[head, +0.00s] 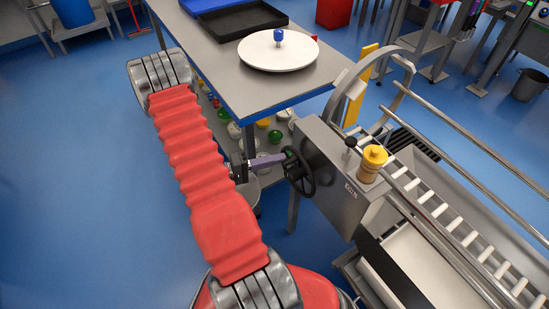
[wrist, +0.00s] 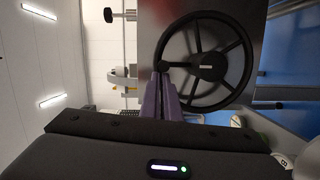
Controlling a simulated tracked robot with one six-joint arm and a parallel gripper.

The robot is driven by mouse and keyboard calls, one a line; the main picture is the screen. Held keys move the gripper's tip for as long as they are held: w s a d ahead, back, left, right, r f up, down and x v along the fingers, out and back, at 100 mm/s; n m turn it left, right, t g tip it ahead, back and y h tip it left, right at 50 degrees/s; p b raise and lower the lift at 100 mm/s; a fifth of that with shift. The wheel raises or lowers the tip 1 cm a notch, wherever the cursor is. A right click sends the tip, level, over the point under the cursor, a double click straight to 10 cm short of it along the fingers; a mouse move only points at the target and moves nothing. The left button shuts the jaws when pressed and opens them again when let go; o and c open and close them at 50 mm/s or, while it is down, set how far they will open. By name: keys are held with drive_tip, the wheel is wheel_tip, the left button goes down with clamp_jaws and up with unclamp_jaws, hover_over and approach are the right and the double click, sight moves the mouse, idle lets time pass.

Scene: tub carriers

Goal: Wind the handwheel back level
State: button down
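The handwheel (head: 300,173) is black and spoked, mounted on the left face of the grey steel machine housing (head: 330,165). My gripper (head: 283,157) has purple fingers that reach to the wheel. The exact grip between the tips is partly hidden.
A steel table (head: 270,98) with a white round board (head: 278,56) and a black tray (head: 248,20) stands behind my arm. A roller conveyor (head: 440,208) with rails runs right from the housing. Blue floor at left is clear.

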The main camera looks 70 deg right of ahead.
drive_tip(key=shift+s+a+f+g, duration=0.15)
drive_tip(key=shift+s+a+g, duration=0.15)
drive_tip(key=shift+s+a, duration=0.15)
drive_tip(key=shift+d, duration=0.1)
drive_tip(key=w+a+r, duration=0.1)
drive_tip(key=w+a, duration=0.1)
drive_tip(key=w, duration=1)
drive_tip(key=shift+a+r, duration=0.2)
drive_tip(key=shift+a, duration=0.05)
idle(0.3)
